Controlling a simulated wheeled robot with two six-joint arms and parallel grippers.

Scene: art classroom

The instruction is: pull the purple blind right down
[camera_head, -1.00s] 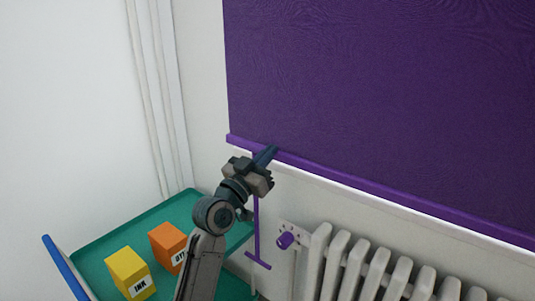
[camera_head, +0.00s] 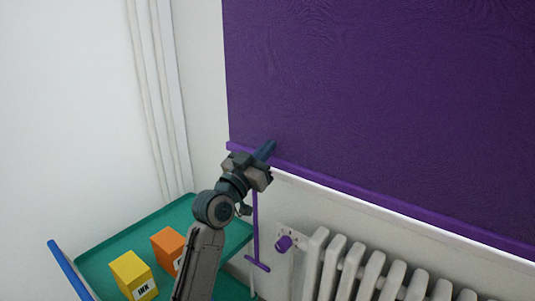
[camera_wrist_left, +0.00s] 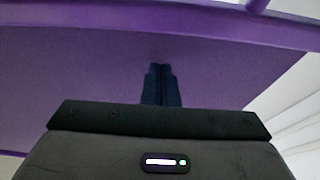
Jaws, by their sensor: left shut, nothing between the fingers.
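The purple blind (camera_head: 380,90) hangs over the wall at the right in the head view, with its purple bottom bar (camera_head: 400,210) just above the white sill. A purple pull rod (camera_head: 256,230) with a crosspiece at its lower end hangs below the bar. My left gripper (camera_head: 268,148) is shut and empty, in front of the blind near the bar's left end. Whether it touches the blind cannot be told. In the left wrist view my shut fingers (camera_wrist_left: 161,85) show against the purple blind (camera_wrist_left: 80,80), with the purple bar across the top. My right gripper is not in view.
A white radiator (camera_head: 370,270) with a purple valve knob (camera_head: 284,243) stands below the blind. A green trolley tray (camera_head: 120,240) with a blue handle (camera_head: 68,268) holds a yellow box (camera_head: 133,275) and an orange box (camera_head: 168,245) at lower left.

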